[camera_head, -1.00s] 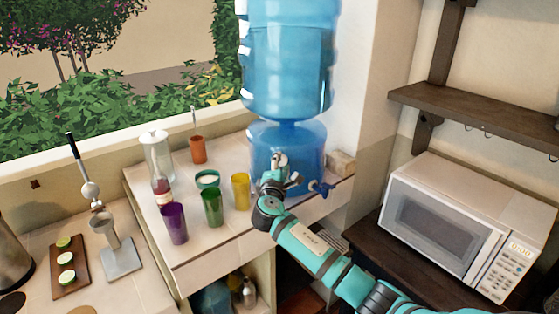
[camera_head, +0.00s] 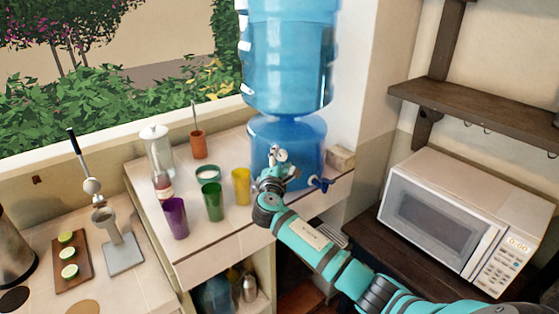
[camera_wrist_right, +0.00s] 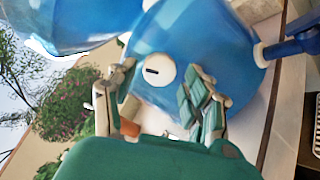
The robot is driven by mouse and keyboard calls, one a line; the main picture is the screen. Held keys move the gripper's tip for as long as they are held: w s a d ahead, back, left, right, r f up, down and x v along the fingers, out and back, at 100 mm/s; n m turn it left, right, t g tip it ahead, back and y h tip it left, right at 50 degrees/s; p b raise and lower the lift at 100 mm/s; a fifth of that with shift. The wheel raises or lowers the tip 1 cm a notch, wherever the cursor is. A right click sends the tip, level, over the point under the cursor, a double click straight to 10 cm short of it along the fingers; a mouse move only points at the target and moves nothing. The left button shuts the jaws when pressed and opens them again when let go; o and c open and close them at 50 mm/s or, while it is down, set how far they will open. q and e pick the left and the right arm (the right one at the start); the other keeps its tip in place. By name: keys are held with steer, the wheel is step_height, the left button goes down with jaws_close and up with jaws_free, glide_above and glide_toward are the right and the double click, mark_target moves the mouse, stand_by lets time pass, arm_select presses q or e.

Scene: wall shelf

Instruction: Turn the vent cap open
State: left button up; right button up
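The vent cap (camera_wrist_right: 160,69) is a white round knob with a short dark slot, on the curved blue wall of the water dispenser (camera_wrist_right: 215,45) in the right wrist view. My right gripper (camera_wrist_right: 161,80) is open, with one finger left of the cap and the other right of it. I see gaps between the cap and both fingers. In the head view my right gripper (camera_head: 278,162) is in front of the dispenser's lower blue tank (camera_head: 305,135), and I cannot make out the cap there. My left gripper is not in view.
A blue tap (camera_head: 320,184) sticks out of the dispenser, right of my gripper. Yellow (camera_head: 241,187), green (camera_head: 212,203) and purple (camera_head: 175,218) cups stand on the counter to the left. A microwave (camera_head: 460,220) stands at the right.

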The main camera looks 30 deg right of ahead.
steer(key=shift+r, duration=0.1)
steer(key=shift+s+a, duration=0.1)
steer(key=v, duration=1.1)
steer(key=shift+s+a, duration=0.25)
